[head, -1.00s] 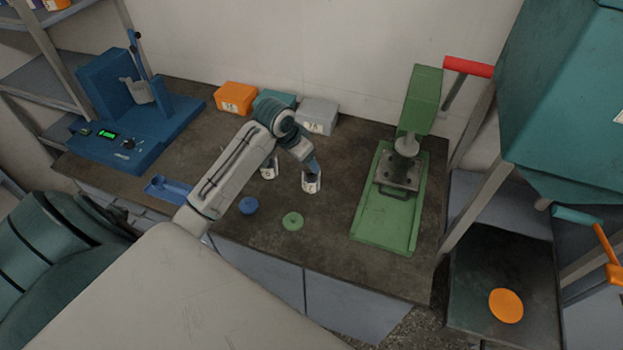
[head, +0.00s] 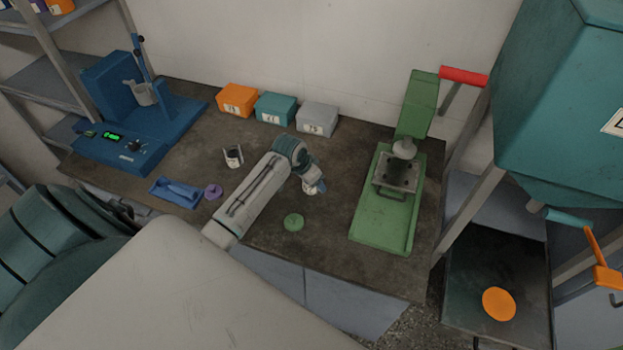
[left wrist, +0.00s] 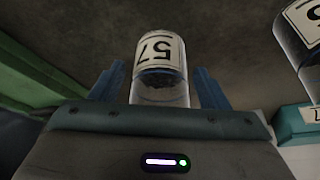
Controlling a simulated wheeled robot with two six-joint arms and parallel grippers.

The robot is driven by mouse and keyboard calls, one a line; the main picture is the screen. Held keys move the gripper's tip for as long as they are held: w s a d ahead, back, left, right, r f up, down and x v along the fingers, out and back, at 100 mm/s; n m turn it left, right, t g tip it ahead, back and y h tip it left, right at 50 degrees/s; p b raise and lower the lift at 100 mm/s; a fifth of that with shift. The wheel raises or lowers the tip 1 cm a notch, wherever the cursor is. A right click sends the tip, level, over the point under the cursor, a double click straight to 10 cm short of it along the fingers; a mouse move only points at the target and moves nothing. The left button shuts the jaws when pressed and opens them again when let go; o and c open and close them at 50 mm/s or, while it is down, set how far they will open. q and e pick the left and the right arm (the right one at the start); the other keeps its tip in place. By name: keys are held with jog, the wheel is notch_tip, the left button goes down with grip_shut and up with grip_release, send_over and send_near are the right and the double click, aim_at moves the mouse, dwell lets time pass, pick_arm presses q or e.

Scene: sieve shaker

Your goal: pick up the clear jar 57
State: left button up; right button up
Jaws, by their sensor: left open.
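The clear jar 57 (left wrist: 160,92) stands upside down in the left wrist view, a see-through cylinder with a white label reading 57. My left gripper (left wrist: 159,86) is open, with one blue finger on each side of the jar. Contact between fingers and jar cannot be told. In the head view the gripper (head: 316,184) is low over the bench at the jar (head: 308,190), which the gripper partly hides. My right gripper is not in view.
Another labelled jar (head: 233,157) stands to the left, also in the left wrist view (left wrist: 303,40). A green press (head: 385,215) stands right, a blue machine (head: 125,150) left. Orange (head: 237,100), teal (head: 275,108) and grey (head: 317,119) boxes line the back. A green lid (head: 293,222) lies in front.

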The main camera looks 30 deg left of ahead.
pick_arm(q)
jog(key=shift+c, duration=0.4)
jog(key=c, duration=1.1)
jog(key=shift+r, duration=0.1)
jog(key=shift+c, duration=0.2)
